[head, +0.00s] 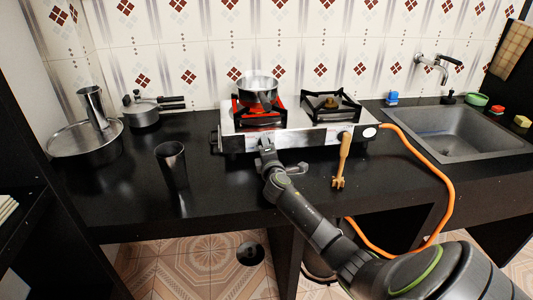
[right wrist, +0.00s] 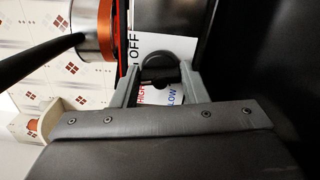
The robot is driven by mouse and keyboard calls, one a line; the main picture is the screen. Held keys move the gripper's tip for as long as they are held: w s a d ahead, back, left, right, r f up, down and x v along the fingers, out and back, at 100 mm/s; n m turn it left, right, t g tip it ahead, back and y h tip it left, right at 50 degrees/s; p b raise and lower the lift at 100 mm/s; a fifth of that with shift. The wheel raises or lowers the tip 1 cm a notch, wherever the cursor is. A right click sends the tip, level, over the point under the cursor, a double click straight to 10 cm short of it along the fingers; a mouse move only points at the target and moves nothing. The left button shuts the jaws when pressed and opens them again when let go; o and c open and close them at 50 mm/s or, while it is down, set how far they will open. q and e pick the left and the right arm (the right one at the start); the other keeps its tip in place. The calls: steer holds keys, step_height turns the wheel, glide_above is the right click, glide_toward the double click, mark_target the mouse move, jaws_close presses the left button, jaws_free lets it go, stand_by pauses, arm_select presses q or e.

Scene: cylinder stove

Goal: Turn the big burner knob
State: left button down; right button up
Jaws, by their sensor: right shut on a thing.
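The two-burner stove (head: 310,138) stands on the black counter. A metal pot (head: 257,86) sits on its left burner, which glows red-orange. My right gripper (head: 266,143) is at the stove's front panel below that burner and covers the knob in the head view. In the right wrist view, the black knob (right wrist: 158,66) lies between the two fingers of the right gripper (right wrist: 160,78), which is shut on it. Printed OFF, HIGH and LOW labels show around the knob. Which mark it points to I cannot tell. My left gripper is not in view.
A wooden tool (head: 343,160) leans at the stove's front right. An orange hose (head: 450,190) runs from the stove's right side. A dark cup (head: 172,165), a wide pan (head: 85,143) and a lidded pot (head: 140,112) stand left. A sink (head: 445,132) is right.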

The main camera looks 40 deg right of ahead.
steer(key=shift+f+m, duration=0.15)
steer(key=shift+m, duration=0.25)
steer(key=shift+m+b, duration=0.45)
steer(key=shift+m, duration=0.45)
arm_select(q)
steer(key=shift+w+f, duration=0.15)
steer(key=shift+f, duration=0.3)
arm_select(e)
steer(key=o, duration=0.9)
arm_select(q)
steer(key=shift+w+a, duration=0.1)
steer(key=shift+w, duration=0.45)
arm_select(e)
steer(key=shift+o, duration=0.4)
